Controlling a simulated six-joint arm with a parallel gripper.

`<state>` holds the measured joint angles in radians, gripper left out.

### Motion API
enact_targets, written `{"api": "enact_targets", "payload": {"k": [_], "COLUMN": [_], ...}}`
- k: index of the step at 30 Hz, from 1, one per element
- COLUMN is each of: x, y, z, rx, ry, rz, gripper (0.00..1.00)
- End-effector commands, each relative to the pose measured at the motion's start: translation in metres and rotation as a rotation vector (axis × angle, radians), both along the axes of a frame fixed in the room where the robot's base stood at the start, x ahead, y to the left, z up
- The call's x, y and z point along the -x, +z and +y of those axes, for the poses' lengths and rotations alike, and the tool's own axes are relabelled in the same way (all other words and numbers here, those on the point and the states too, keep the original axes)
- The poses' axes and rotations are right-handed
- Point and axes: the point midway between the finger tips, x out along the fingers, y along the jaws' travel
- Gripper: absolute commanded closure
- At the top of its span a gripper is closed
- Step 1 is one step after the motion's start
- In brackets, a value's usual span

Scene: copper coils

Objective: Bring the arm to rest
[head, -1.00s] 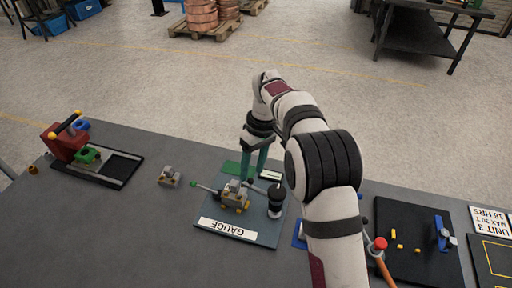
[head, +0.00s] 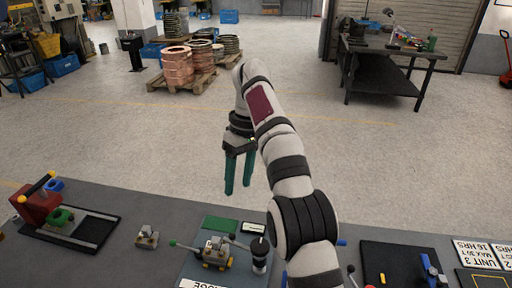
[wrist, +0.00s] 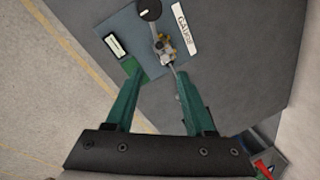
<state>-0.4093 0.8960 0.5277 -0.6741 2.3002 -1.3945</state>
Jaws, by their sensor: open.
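My gripper (head: 238,172) hangs in the air past the far edge of the grey table in the head view, its two green fingers pointing down. In the wrist view my gripper (wrist: 160,92) is open, with nothing between the fingers. Below it in the wrist view lies the gauge board (wrist: 118,25), with its white GAUGE label (wrist: 184,30) and a small grey and yellow fixture (wrist: 164,47). The fixture (head: 215,254) also shows in the head view, beside a black round post (head: 260,255). My gripper is well apart from all of these.
On the grey table (head: 130,265), a red device with a yellow-ended lever (head: 40,203) stands at left and a small grey block (head: 147,238) near it. A black mat (head: 400,262) lies at right. Open floor lies beyond, with pallets of copper coils (head: 178,66) and a dark workbench (head: 385,65).

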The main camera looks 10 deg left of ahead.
Motion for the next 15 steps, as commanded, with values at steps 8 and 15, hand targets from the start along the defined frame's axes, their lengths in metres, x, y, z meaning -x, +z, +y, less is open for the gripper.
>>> {"api": "enact_targets", "payload": {"k": [8, 15], "x": [0.05, 0.21], "y": [0.045, 0.019], "z": [-0.083, -0.177], "rx": [0.058, 0.094], "ry": [-0.368, -1.037], "rz": [0.012, 0.044], "gripper": [0.46, 0.46]}}
